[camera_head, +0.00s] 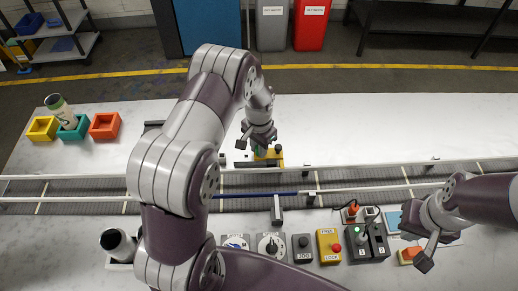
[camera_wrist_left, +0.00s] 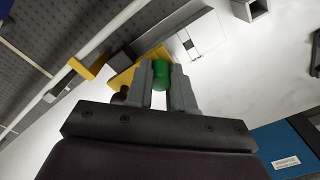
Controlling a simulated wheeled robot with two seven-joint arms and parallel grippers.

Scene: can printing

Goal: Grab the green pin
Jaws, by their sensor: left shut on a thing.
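The green pin (camera_wrist_left: 160,74) shows in the left wrist view between the two grey fingers of my left gripper (camera_wrist_left: 160,82), which is shut on it. A yellow block (camera_wrist_left: 125,77) lies just beyond the fingers. In the head view my left gripper (camera_head: 259,146) is over the yellow block (camera_head: 268,155) at the conveyor's far edge, and only a little green shows there. My right gripper (camera_head: 413,243) is at the lower right above the near table, its fingers spread apart and empty.
A conveyor (camera_head: 360,181) with rails runs across the table. Yellow (camera_head: 42,130), teal (camera_head: 74,134) and orange (camera_head: 104,126) bins stand at the left, with a can (camera_head: 58,107) in the teal one. Dials, a yellow FREE box (camera_head: 328,246) and switches line the front. The far right table is clear.

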